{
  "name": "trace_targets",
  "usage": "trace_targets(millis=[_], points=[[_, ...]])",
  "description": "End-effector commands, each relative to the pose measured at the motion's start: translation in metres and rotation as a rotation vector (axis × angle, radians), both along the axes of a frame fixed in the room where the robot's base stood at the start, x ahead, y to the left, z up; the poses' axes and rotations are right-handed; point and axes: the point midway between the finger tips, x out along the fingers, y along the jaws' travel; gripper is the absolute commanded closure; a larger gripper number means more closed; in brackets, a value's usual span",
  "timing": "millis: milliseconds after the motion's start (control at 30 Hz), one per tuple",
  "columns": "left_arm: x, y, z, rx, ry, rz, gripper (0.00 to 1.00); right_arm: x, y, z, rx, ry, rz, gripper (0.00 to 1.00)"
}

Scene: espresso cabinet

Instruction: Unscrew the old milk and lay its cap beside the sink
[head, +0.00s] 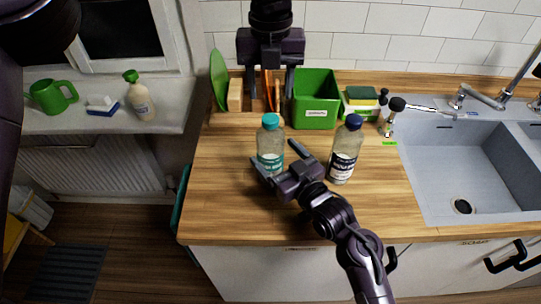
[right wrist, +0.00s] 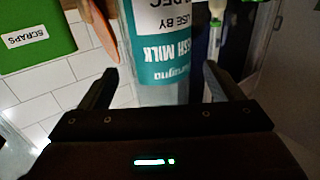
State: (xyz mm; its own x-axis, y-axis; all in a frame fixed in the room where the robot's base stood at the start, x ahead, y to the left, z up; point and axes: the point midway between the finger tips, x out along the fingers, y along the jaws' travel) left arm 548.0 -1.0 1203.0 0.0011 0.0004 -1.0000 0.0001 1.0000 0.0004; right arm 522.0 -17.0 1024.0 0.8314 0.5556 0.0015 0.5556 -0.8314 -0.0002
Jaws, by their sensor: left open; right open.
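A clear bottle with a teal cap and teal label (head: 270,141) stands upright on the counter. The right wrist view shows its label (right wrist: 165,50) upside down, reading "SH MILK" and "USE BY". A second bottle with a dark blue cap and dark label (head: 345,150) stands to its right. My right gripper (head: 277,157) is open at the teal bottle's lower body, one finger on each side; contact is unclear. My left gripper (head: 271,66) is open and empty, pointing down above the back of the counter. The grey sink (head: 420,165) is at the right.
A green bin labelled SCRAPS (head: 316,100), boards (head: 236,95) and a sponge stack (head: 361,100) line the back. The front counter is clear.

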Motion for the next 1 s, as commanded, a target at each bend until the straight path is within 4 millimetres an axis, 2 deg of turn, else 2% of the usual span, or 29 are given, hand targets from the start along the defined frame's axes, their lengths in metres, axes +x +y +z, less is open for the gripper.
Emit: trace_targets(millis=[100,300,667,1000], points=[[0.000,0.000,0.000,0.000,0.000,0.000,0.49,0.017,0.011,0.001,0.002,-0.001,0.000,0.14],[0.000,0.000,0.000,0.000,0.000,0.000,0.49,0.034,0.022,0.000,0.001,-0.001,-0.001,0.14],[0.000,0.000,0.000,0.000,0.000,0.000,0.49,0.037,0.025,0.000,-0.001,0.001,-0.001,0.14],[0.000,0.000,0.000,0.000,0.000,0.000,0.49,0.037,0.025,0.000,-0.001,0.001,-0.001,0.58]])
